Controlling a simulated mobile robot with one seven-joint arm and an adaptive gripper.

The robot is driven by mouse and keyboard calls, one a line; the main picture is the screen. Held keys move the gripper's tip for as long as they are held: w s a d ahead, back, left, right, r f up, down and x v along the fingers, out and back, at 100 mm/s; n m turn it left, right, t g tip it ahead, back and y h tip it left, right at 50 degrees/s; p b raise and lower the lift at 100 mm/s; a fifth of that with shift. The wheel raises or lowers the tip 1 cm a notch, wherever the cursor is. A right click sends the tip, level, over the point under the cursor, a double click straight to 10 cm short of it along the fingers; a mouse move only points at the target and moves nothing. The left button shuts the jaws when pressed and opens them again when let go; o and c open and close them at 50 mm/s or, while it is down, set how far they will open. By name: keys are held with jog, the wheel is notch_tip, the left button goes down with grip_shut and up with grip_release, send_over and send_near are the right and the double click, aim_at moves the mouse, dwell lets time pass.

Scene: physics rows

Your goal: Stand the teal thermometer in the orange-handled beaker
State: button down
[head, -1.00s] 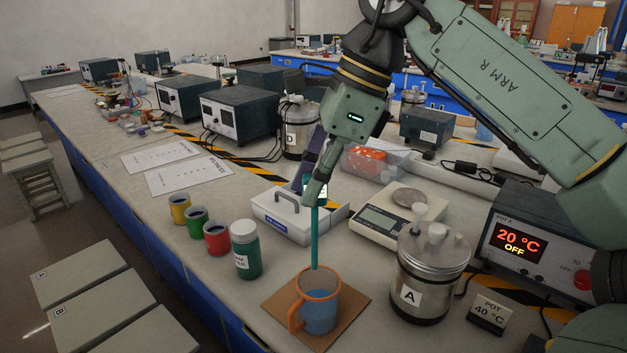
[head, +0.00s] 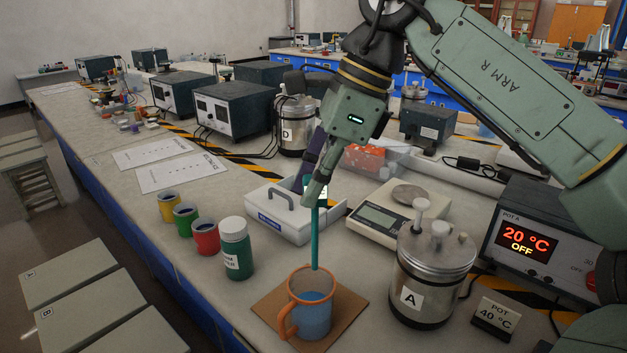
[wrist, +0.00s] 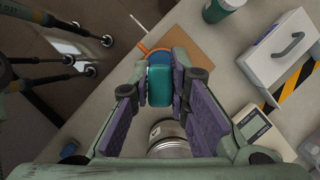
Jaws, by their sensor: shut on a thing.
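My gripper (head: 316,188) is shut on the teal thermometer (head: 315,240) near its top. The thermometer hangs upright, its lower end at the far rim of the orange-handled beaker (head: 312,318) in the head view; I cannot tell if the tip is inside or just above. The beaker has an orange rim and handle and blue liquid inside, and stands on a brown square mat (head: 346,311). In the wrist view the thermometer's teal head (wrist: 160,85) sits between the purple finger pads, and the beaker (wrist: 158,58) shows partly behind it.
A metal pot marked A (head: 432,290) stands right of the beaker. A white caddy (head: 285,222) and a balance (head: 385,216) are behind. The bench's front edge is close to the mat.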

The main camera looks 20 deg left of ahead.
jog(key=shift+f+b, duration=3.15)
jog(key=shift+f, duration=1.75)
jog(key=c, duration=1.5)
grip_release()
jog(key=shift+o, duration=0.2)
jog(key=v, duration=1.2)
